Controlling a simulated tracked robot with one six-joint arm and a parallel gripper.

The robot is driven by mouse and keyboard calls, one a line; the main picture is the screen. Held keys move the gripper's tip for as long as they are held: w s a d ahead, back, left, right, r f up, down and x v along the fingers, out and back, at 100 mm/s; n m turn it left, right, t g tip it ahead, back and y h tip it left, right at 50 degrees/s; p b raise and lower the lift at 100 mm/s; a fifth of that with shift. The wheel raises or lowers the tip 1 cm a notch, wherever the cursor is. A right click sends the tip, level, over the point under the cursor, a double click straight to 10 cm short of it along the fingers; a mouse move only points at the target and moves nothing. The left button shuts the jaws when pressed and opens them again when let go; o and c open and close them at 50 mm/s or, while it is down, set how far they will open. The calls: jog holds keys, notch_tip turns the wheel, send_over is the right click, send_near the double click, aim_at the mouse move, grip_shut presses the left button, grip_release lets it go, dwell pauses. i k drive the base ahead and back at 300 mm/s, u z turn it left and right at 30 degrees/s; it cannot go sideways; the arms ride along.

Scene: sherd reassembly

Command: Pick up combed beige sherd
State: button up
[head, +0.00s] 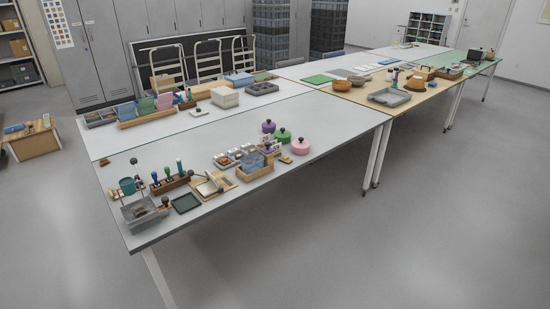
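I cannot make out a combed beige sherd in the head view; the small objects on the tables are too far off to tell. My gripper is not in view.
A long white table (290,185) stands in front, with a grey bin (143,214), a black tray (186,203), stamp-like tools and lidded pink, green and purple pots near its edges. A tan table (420,112) beyond holds a grey tray (389,97) and bowls. The grey floor (420,230) is clear at right.

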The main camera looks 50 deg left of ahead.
aim_at(286, 159)
jog(key=u, duration=0.3)
jog(key=i, duration=0.75)
jog(key=u, duration=0.65)
jog(key=i, duration=0.75)
jog(key=u, duration=0.85)
jog(key=i, duration=0.65)
jog(key=u, duration=0.75)
jog(key=i, duration=0.75)
jog(key=u, duration=0.6)
jog(key=i, duration=0.8)
jog(key=u, duration=0.25)
